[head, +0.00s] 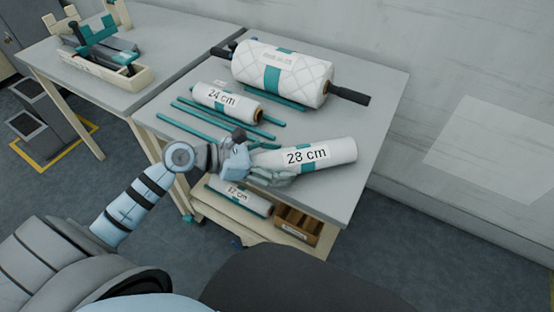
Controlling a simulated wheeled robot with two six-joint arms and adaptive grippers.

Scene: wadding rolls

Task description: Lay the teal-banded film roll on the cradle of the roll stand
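A white roll marked "28 cm" with a teal band (335,152) lies across the front right of the near table in the head view. My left gripper (272,172) is at the roll's left part, its fingers against the near side and appearing closed around it. Whether the roll is lifted or touches the table cannot be told. A cream stand with teal upright pieces (98,66) is on the far left table; I cannot tell whether it is the roll stand. My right gripper is not in view.
A white roll marked "24 cm" (212,101) and a large quilted roll on a dark bar (312,83) lie on the near table (372,110). Bare teal strips (192,126) lie in front. Below are a "32 cm" roll (255,204) and a brown divided box (297,224).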

